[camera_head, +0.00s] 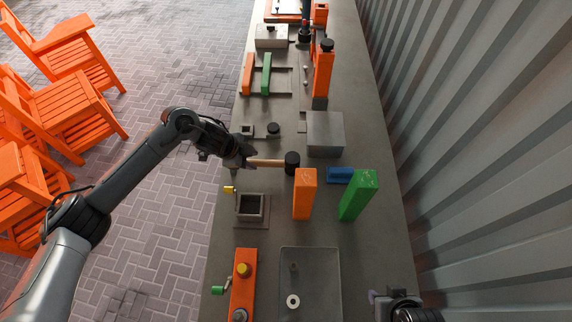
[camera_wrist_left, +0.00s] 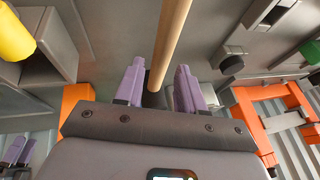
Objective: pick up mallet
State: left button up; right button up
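The mallet has a wooden handle (camera_head: 267,163) and a black head (camera_head: 292,162). It lies across the grey bench, with the handle pointing left towards my left gripper. My left gripper (camera_head: 247,160) is at the handle's free end. In the left wrist view the handle (camera_wrist_left: 171,40) runs between the two purple fingers of my left gripper (camera_wrist_left: 159,88). The fingers are apart, with a gap on each side of the handle. My right gripper (camera_head: 376,297) is at the bottom right, mostly cut off, and its opening is unclear.
An orange block (camera_head: 304,195) and a green block (camera_head: 358,196) stand just in front of the mallet. A grey box (camera_head: 325,135) is behind it. A square open holder (camera_head: 252,209) and a grey tray (camera_head: 311,256) are nearer. A corrugated wall (camera_head: 480,130) borders the right.

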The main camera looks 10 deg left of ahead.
aim_at(258, 162)
pick_arm(q)
jog(key=shift+b+x, duration=0.45)
jog(key=shift+x, duration=2.5)
jog(key=shift+r, duration=0.1)
jog(key=shift+w+d, duration=0.1)
grip_shut()
